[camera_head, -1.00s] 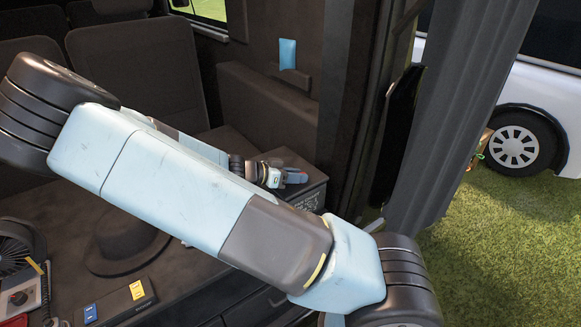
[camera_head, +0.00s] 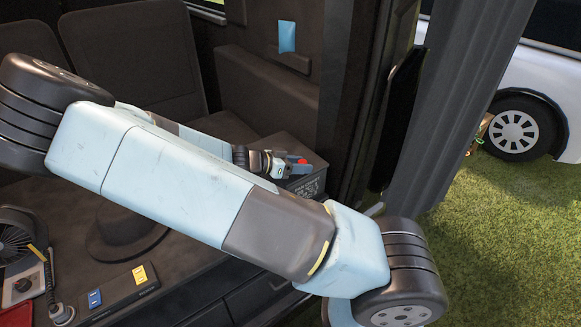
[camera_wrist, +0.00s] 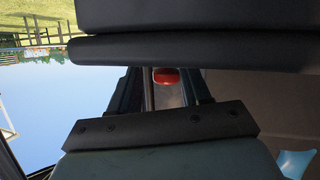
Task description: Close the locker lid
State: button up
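A dark box with pale lettering (camera_head: 307,187), which looks like the locker, stands at the right end of the vehicle interior. My arm partly covers it, and I cannot make out its lid's position. My gripper (camera_head: 306,168) is just above the box's top. I cannot tell whether it touches. In the wrist view, two dark blue fingers (camera_wrist: 165,88) stand apart with something grey and a red piece (camera_wrist: 166,76) between them. I cannot tell whether that piece is gripped. A dark slab (camera_wrist: 190,50) crosses beyond the fingertips.
Dark seats (camera_head: 140,65) stand behind. A hat (camera_head: 125,235), a small fan (camera_head: 15,240) and a flat dark case (camera_head: 125,290) lie at the left. A grey pillar (camera_head: 450,110) borders the opening at the right, with grass (camera_head: 500,250) outside.

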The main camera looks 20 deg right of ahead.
jog(key=shift+w+a, duration=0.1)
jog(key=shift+w, duration=0.05)
jog(key=shift+a, duration=0.25)
jog(key=v, duration=1.3)
jog(key=shift+r, duration=0.15)
